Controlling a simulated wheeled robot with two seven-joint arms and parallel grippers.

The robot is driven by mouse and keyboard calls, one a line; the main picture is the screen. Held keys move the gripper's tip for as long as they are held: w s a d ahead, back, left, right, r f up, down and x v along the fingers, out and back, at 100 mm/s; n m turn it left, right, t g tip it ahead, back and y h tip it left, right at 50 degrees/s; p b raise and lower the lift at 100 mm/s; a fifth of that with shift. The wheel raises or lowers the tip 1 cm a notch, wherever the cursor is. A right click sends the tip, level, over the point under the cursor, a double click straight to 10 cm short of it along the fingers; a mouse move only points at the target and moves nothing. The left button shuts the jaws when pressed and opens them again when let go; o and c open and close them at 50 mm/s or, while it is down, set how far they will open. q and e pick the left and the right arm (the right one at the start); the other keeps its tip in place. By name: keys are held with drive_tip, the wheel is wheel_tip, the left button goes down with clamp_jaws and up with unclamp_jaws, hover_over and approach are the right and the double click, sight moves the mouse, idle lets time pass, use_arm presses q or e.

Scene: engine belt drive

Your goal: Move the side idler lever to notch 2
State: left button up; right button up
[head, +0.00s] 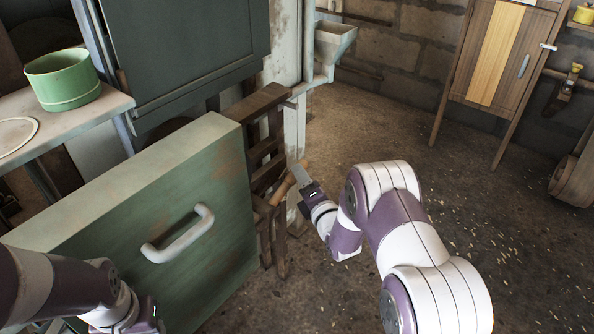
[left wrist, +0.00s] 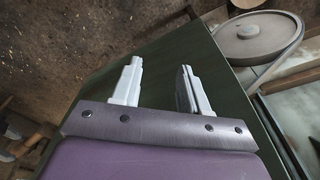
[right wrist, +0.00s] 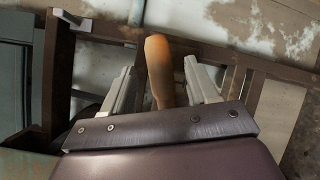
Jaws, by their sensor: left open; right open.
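The side idler lever shows as a wooden handle (head: 284,190) beside the dark brown frame, right of the green housing in the head view. In the right wrist view the rounded wooden handle (right wrist: 159,72) stands between the two fingers of my right gripper (right wrist: 157,68). Those fingers are apart, with a gap on each side of the handle. The right gripper (head: 300,178) reaches it from the right in the head view. My left gripper (left wrist: 159,66) is open and empty over a dark green surface. The notches and their numbers cannot be made out.
The green housing (head: 150,195) with a pale bar handle (head: 178,234) fills the left. A grey pulley (left wrist: 256,36) with a belt shows in the left wrist view. A green pot (head: 64,80) stands on a side table. The floor at right is open before a wooden cabinet (head: 499,55).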

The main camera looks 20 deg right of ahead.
drive_tip(key=w, duration=0.4)
drive_tip(key=shift+w+a+b, duration=0.2)
drive_tip(key=shift+a+b, duration=0.1)
clamp_jaws()
wheel_tip(320, 180, down, 6)
drive_tip(key=m+g, duration=0.2)
drive_tip(key=m, duration=0.2)
drive_tip(key=shift+w+d+f+g, duration=0.15)
drive_tip(key=shift+d+f+g, duration=0.15)
drive_tip(key=shift+g, duration=0.1)
unclamp_jaws()
drive_tip(key=shift+r, duration=0.1)
drive_tip(key=p+v, duration=0.3)
drive_tip(key=v, duration=0.9)
drive_tip(key=shift+s+d, duration=0.15)
drive_tip(key=shift+s, duration=0.15)
